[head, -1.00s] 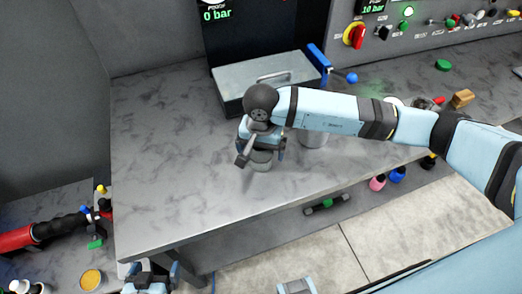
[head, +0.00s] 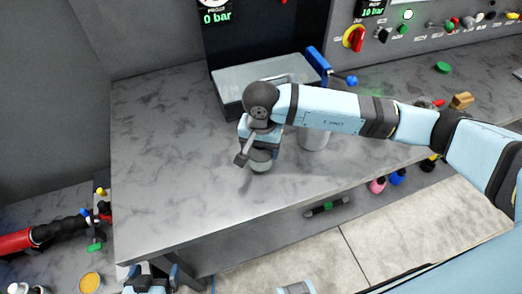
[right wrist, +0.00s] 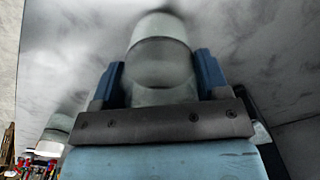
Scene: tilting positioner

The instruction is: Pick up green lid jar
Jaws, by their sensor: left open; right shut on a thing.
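A pale grey-green jar (head: 261,161) stands on the grey workbench, mostly covered from above by my right gripper (head: 257,150). In the right wrist view the jar (right wrist: 160,62) is between the two blue fingers of my right gripper (right wrist: 159,78), which is shut on it. The lid's colour is hard to make out there. I cannot tell whether the jar touches the bench. My left gripper (head: 152,272) is at the bottom left, below the bench's front edge, open and empty.
A grey metal box (head: 262,84) with a handle stands behind the jar. A pale cylinder (head: 314,137) stands to its right, partly under my right arm. A green cap (head: 443,67) and a wooden block (head: 462,99) lie farther right. The bench's left half (head: 165,150) is clear.

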